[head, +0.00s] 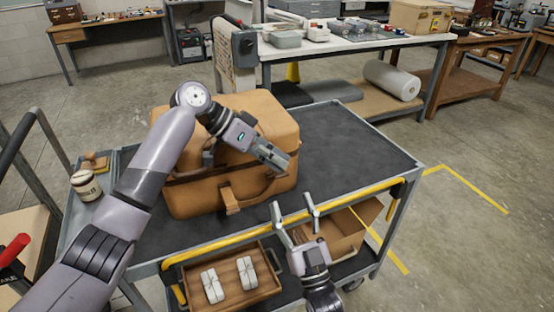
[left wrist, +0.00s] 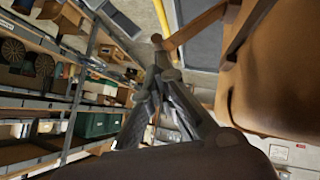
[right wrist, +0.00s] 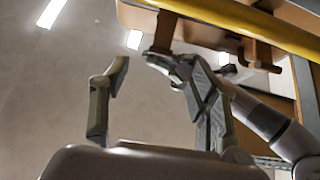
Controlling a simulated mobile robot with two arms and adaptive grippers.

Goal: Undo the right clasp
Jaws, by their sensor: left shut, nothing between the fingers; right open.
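A tan leather case (head: 235,135) stands on the cart's dark top. One clasp strap (head: 229,200) shows at its lower front. The right clasp is not clearly visible in the head view; my left arm and gripper cover part of the case front. My left gripper (head: 284,164) is shut and empty at the case's right front. In the left wrist view its tips (left wrist: 158,42) are close beside a brown strap (left wrist: 195,25); I cannot tell if they touch. My right gripper (head: 293,207) is open and empty at the cart's front rail, below the left one.
The yellow rail (head: 235,239) runs along the cart's front edge. A wooden tray (head: 239,291) with white tied bundles and an open cardboard box (head: 345,238) are on the lower shelf. A jar (head: 86,185) stands left of the case. The cart top is clear to the right.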

